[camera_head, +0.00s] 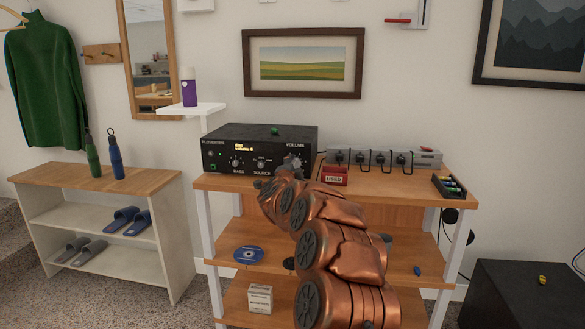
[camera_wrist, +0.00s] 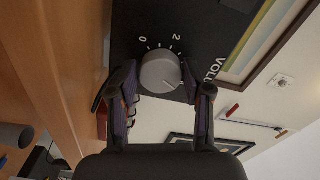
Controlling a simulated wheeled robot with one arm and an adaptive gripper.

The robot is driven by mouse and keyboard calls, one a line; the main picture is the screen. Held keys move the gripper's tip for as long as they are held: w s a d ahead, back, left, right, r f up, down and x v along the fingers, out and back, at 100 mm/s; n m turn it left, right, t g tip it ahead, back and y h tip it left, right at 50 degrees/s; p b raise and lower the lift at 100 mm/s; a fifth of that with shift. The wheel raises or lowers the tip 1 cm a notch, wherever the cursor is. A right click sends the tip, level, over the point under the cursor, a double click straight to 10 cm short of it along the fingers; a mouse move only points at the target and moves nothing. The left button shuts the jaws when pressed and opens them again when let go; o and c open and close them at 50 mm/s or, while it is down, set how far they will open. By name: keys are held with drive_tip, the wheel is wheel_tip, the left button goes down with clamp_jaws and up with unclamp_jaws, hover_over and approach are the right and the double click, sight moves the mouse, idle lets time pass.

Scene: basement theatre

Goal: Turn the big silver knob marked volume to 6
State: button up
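The black amplifier (camera_head: 222,134) stands on the wooden shelf unit. Its silver volume knob (camera_wrist: 160,70) shows in the wrist view, with the scale figures 0 and 2 and part of the word VOLUME beside it. My gripper (camera_wrist: 165,88) is open, one finger on each side of the knob; I cannot tell whether they touch it. The amplifier's lit display (camera_head: 244,146) seems to read volume 4, but is small.
A power strip (camera_head: 385,158) with several plugs, a red box (camera_head: 334,175) and a small tray (camera_head: 449,187) lie right of the amplifier. A framed picture (camera_head: 303,63) hangs above. A low shelf (camera_head: 60,175) with bottles and slippers stands left.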

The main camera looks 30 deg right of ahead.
drive_tip(key=shift+o, duration=1.4)
drive_tip(key=v, duration=1.2)
